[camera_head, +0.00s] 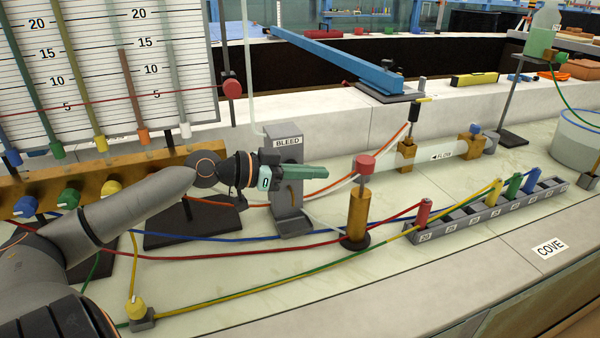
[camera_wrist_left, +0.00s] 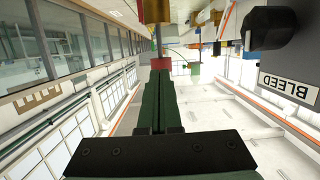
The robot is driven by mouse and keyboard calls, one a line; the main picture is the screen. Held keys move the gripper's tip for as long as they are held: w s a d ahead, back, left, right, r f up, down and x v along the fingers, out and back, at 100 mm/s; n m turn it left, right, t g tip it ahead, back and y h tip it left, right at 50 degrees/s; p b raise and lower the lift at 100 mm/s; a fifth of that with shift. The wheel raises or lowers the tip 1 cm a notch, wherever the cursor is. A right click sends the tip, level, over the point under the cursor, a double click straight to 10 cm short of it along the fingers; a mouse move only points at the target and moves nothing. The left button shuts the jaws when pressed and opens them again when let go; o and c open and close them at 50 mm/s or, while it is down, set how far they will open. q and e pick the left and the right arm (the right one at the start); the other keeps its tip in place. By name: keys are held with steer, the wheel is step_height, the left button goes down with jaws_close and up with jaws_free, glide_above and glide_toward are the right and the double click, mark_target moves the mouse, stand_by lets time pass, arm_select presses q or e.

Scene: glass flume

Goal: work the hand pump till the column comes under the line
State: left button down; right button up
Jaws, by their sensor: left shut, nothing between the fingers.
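The hand pump, a brass cylinder (camera_head: 357,215) with a red knob (camera_head: 366,163) on top, stands upright on a dark round base on the bench. It shows upside down in the left wrist view, with its red knob (camera_wrist_left: 160,63) just beyond my fingertips. My left gripper (camera_head: 326,172) is shut and empty, in front of the grey BLEED post (camera_head: 289,153) and pointing at the knob, with a gap between. The scale board (camera_head: 205,65) at the left carries several coloured tubes. A thin red line (camera_head: 160,94) crosses it. My right gripper is not in view.
A grey socket strip (camera_head: 465,226) with coloured plugs lies to the right of the pump. Red, blue, yellow and green cables run across the bench. A clear FLOW pipe (camera_head: 425,153) lies behind the pump.

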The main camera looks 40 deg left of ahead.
arm_select(q)
steer(key=v, duration=0.3)
stand_by(0.4)
stand_by(0.8)
stand_by(0.9)
stand_by(0.8)
stand_by(0.7)
